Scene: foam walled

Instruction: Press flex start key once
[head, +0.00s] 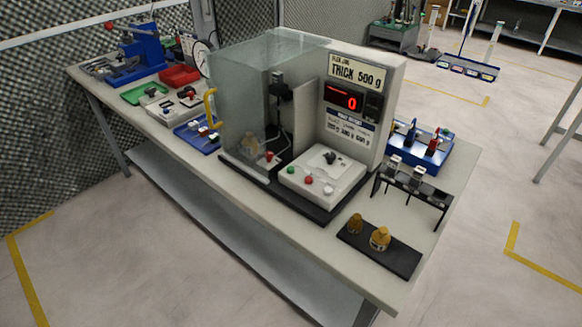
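A test machine stands on the long table. Its light control box (322,182) carries a green button (291,170), a red button (309,180), a white button (328,190) and a black knob (330,158). Labels beside the buttons are too small to read, so I cannot tell which one is the flex start key. The upright panel (347,125) reads "THICK 500 g", and its red display (341,97) shows 0. Neither of my grippers is in view.
A clear guard box (238,90) with a yellow handle (210,106) stands left of the panel. Brass weights (380,238) on a black plate (400,257), a black rack (412,187) and a blue tray (430,158) sit right. The table's front edge is bare.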

